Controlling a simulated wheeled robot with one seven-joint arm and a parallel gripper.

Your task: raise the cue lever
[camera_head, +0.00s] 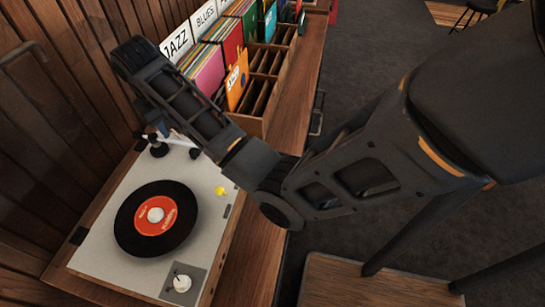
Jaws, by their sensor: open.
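The turntable (95,247) sits on the wooden counter at lower left, with a pale deck. A black record with an orange label (158,212) lies on it. At the deck's far end, small black, white and blue parts (164,130) show beside my forearm; they may belong to the tonearm assembly, but most of it is hidden. I cannot make out the cue lever for certain. A small yellow piece (220,190) is on the deck right of the record. My arm reaches over the deck's far end. My gripper's fingers are not visible, probably hidden behind my forearm.
A white knob (182,283) is at the deck's near corner. A wooden record bin (262,92) with colourful sleeves and JAZZ and BLUES cards stands beyond the turntable. A slatted wood wall (45,130) borders the left. Dark floor lies right of the counter.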

